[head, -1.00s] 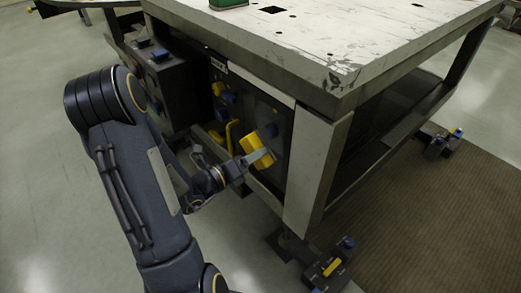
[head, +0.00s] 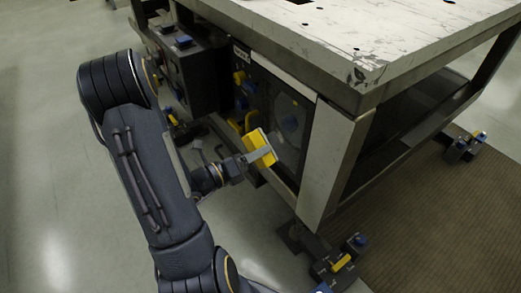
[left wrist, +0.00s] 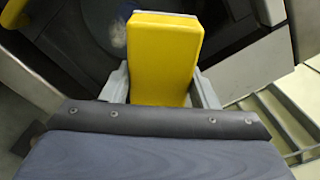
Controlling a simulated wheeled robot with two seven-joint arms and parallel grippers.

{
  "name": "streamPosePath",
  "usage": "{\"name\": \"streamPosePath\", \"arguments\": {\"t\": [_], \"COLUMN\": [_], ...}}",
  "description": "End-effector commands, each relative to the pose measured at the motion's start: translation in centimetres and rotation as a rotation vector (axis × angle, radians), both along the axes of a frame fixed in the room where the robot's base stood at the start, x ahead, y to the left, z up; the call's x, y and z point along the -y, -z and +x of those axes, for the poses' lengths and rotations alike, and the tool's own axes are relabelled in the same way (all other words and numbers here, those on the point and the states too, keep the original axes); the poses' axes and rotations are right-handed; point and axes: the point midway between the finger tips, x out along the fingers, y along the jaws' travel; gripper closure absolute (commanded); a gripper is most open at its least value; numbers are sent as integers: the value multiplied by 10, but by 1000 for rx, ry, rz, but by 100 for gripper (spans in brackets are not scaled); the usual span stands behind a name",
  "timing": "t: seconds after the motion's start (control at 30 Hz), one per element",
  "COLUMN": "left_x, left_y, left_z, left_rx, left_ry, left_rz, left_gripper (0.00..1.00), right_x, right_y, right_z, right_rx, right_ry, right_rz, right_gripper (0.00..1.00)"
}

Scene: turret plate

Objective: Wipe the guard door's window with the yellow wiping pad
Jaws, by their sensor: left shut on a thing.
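The yellow wiping pad (head: 257,144) is held in my left gripper (head: 250,156), which is shut on it. In the left wrist view the yellow pad (left wrist: 163,55) stands between the two grey fingers (left wrist: 160,88), with a pale layer along its far edge. The dark guard door window (head: 290,118) is on the side of the white-topped table, just beyond the pad. I cannot tell whether the pad touches it. A pale smudge shows on the dark surface (left wrist: 97,35) beside the pad in the left wrist view. My right gripper is not in view.
The scratched white table top (head: 345,32) overhangs the door. A dark box with a blue knob (head: 190,62) juts out left of the door. A pale corner post (head: 333,160) and a foot with a yellow part (head: 341,262) stand to the right.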

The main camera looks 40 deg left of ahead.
Motion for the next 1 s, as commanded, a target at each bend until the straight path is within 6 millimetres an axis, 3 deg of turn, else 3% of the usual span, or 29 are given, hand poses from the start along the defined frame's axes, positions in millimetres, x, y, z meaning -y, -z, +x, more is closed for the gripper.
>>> {"name": "streamPosePath", "arguments": {"t": [0.53, 0.8, 1.0], "left_x": [-3, -38, -57], "left_y": [1, 30, 49], "left_z": [1, 16, 22], "left_rx": [-5, -51, -47], "left_ry": [3, 45, 49], "left_rz": [2, 6, 13], "left_gripper": [82, 82, 82], "right_x": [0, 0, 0], "right_y": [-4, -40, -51], "right_z": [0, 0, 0], "right_rx": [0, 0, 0], "right_ry": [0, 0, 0], "right_rz": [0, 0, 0], "right_gripper": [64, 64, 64]}}
